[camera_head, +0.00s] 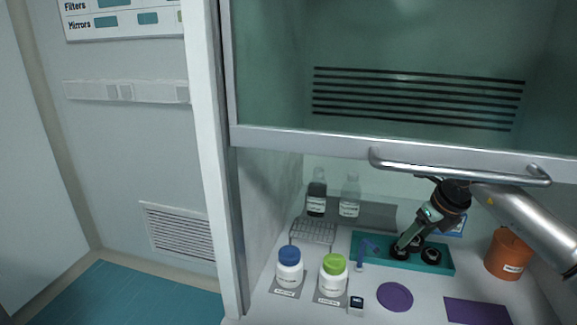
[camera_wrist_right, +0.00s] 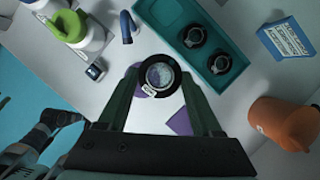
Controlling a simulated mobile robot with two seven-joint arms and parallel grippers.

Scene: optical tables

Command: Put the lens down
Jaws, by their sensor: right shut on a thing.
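My right gripper (camera_wrist_right: 160,78) is shut on a lens (camera_wrist_right: 160,66), a round clear glass in a black mount with a small white label. In the head view my right gripper (camera_head: 404,242) reaches down from the right, in front of the teal tray (camera_head: 443,268). The tray also shows in the wrist view (camera_wrist_right: 238,62), holding two other black-ringed lenses (camera_wrist_right: 193,37) (camera_wrist_right: 219,63). The held lens appears over part of a purple disc (camera_wrist_right: 141,77), apart from those two; its exact height is unclear.
A purple disc (camera_head: 395,297) and purple square (camera_head: 476,312) lie in front. Blue-capped (camera_head: 289,270) and green-lidded (camera_head: 333,280) jars, a small dark device (camera_head: 356,304) and a blue upright item (camera_head: 362,256) stand left. An orange container (camera_head: 508,255) is right. The sash handle (camera_head: 460,168) crosses above.

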